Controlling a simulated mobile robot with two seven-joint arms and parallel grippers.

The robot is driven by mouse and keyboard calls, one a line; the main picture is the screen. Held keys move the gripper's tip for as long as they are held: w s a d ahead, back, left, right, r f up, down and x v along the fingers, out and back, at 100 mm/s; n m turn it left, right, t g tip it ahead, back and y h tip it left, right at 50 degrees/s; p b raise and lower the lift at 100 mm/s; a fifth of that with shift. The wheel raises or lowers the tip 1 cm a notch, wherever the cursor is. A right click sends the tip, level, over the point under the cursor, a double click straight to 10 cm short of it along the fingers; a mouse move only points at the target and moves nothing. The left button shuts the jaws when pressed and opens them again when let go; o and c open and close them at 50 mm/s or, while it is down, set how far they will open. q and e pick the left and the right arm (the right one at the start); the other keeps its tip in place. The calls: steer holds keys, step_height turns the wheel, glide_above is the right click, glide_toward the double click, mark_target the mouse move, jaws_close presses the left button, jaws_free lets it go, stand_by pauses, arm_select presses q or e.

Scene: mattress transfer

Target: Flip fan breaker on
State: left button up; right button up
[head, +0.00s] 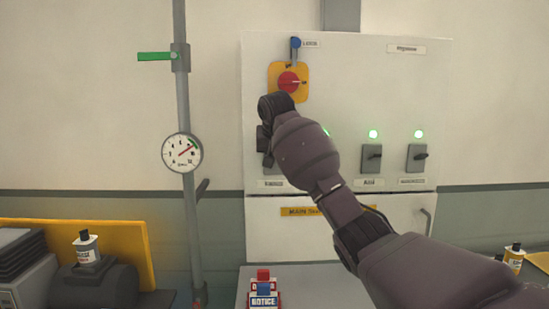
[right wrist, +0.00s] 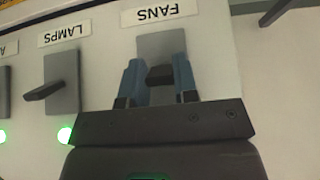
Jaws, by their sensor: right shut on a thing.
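The fans breaker, with a grey plate (right wrist: 161,44) and a dark lever (right wrist: 160,75), is in the upper middle of the right wrist view, which is upside down. My right gripper (right wrist: 158,82) has its two blue fingers on either side of the lever and is shut on it. In the head view my right arm crosses from the lower right up to the leftmost breaker. The dark wrist (head: 275,115) covers most of that breaker, and my fingers cannot be made out there. The fans light is hidden behind my gripper. My left gripper is out of view.
The lamps breaker (right wrist: 62,82) is beside it, its light (right wrist: 65,135) green. Two more breakers (head: 371,158) (head: 417,158) stand right of my arm under green lights. A pipe with a gauge (head: 182,153) stands left.

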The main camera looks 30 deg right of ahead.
steer(key=o, duration=0.9)
steer(key=v, duration=1)
steer(key=shift+s+a+r, duration=0.15)
steer(key=shift+s+r, duration=0.05)
steer(key=shift+r, duration=0.1)
